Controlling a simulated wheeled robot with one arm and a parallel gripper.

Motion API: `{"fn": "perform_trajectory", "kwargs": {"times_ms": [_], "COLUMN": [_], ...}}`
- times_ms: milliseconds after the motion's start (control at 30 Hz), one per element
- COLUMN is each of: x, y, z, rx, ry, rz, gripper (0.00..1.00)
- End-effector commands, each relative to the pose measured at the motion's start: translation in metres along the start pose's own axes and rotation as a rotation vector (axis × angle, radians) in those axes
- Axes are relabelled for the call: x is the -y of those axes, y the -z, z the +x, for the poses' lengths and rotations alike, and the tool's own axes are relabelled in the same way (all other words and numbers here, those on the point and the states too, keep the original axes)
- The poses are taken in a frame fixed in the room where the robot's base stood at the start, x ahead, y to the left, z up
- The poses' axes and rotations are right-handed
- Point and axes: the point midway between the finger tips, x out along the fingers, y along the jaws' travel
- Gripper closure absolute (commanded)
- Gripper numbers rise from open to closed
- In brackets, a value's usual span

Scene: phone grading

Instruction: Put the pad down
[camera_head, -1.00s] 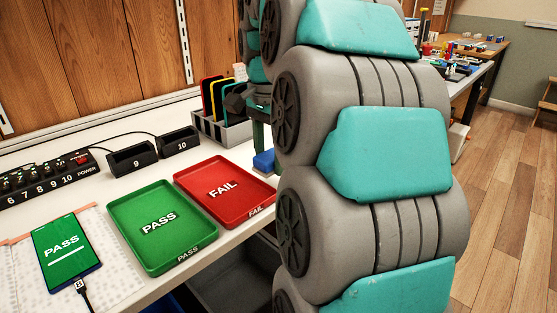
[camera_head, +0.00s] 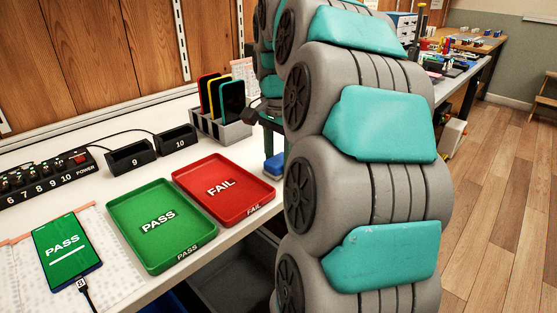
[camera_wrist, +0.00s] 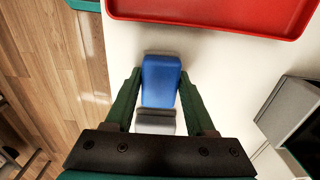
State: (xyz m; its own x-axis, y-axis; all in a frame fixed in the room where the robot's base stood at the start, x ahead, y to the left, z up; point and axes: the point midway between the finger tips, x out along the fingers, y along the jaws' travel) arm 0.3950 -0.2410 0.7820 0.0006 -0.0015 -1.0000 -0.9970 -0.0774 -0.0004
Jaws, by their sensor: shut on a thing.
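The pad (camera_wrist: 161,82) is a small blue block with a grey part behind it. It sits between the two dark green fingers of my gripper (camera_wrist: 160,76) in the wrist view, and the gripper is shut on it. In the head view the pad (camera_head: 273,168) shows just right of the red FAIL tray (camera_head: 222,190), by the front edge of the white table. My arm hides part of the gripper there. I cannot tell whether the pad touches the table top.
The green PASS tray (camera_head: 160,222) lies left of the FAIL tray. A phone reading PASS (camera_head: 66,252) lies at the left with a cable. A grey rack (camera_head: 222,130) with several upright coloured slabs stands behind. The white table (camera_wrist: 212,60) is bare around the pad.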

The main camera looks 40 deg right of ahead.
Motion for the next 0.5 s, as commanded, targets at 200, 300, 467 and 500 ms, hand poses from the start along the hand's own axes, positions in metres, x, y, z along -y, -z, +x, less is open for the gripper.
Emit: {"fn": "perform_trajectory", "kwargs": {"times_ms": [200, 300, 467, 500], "x": [0.000, 0.000, 0.000, -0.001], "y": [0.000, 0.000, -0.001, -0.001], "z": [0.006, 0.010, 0.013, 0.014], "rx": [0.000, 0.002, 0.005, 0.006], "ry": [0.000, -0.002, -0.006, -0.007], "rz": [0.000, 0.000, -0.001, -0.001], "gripper": [0.97, 0.97, 0.36, 0.31]}}
